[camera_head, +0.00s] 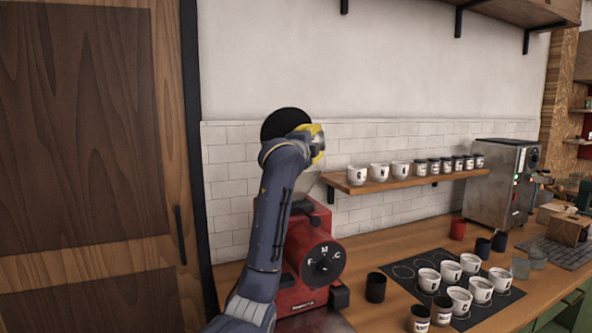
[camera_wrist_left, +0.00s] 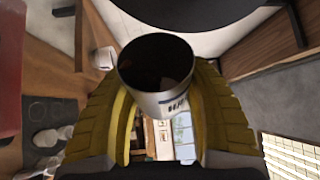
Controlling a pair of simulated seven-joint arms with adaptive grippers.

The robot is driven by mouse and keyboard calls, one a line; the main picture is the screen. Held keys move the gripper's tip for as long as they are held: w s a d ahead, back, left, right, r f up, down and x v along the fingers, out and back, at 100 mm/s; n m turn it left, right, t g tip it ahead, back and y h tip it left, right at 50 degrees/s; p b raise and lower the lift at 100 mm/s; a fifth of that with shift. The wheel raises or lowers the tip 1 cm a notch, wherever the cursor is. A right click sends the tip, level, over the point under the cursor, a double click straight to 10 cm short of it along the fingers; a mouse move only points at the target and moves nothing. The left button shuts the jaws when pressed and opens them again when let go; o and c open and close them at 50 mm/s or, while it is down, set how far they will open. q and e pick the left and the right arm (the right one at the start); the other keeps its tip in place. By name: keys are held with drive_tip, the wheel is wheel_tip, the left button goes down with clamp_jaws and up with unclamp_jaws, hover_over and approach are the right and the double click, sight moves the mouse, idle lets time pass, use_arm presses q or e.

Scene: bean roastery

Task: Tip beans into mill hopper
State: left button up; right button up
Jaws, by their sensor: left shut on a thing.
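The red mill (camera_head: 310,251), with a black dial marked with letters, stands on the wooden counter, partly behind my left arm. A pale, see-through hopper part (camera_head: 309,186) shows above it, mostly hidden by the arm. My left gripper (camera_head: 318,142) is raised high over the mill. In the left wrist view its yellow fingers are shut on a pale, labelled cup (camera_wrist_left: 153,101) with a dark inside. I cannot tell whether beans are in it. The head view mostly hides the cup. My right gripper is out of view.
A wall shelf (camera_head: 410,183) with white cups and small dark jars lies to the right. A dark mat (camera_head: 398,290) with several cups is on the counter. A dark cup (camera_head: 375,287) stands beside the mill. A metal machine (camera_head: 497,186) stands further back.

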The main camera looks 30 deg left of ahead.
use_arm(q)
drive_tip(key=shift+s+a+r+n+t+y, duration=0.15)
drive_tip(key=shift+a+r+n+t+y, duration=0.1)
drive_tip(key=shift+n, duration=0.55)
drive_tip(key=shift+s+a+r+n+t+y, duration=0.15)
drive_tip(key=shift+a+r+n+t+y, duration=0.05)
drive_tip(key=shift+n, duration=0.6)
drive_tip(key=shift+s+a+r+n+t+y, duration=0.15)
drive_tip(key=shift+a+r+n+t+y, duration=0.1)
drive_tip(key=shift+n, duration=0.55)
idle(1.2)
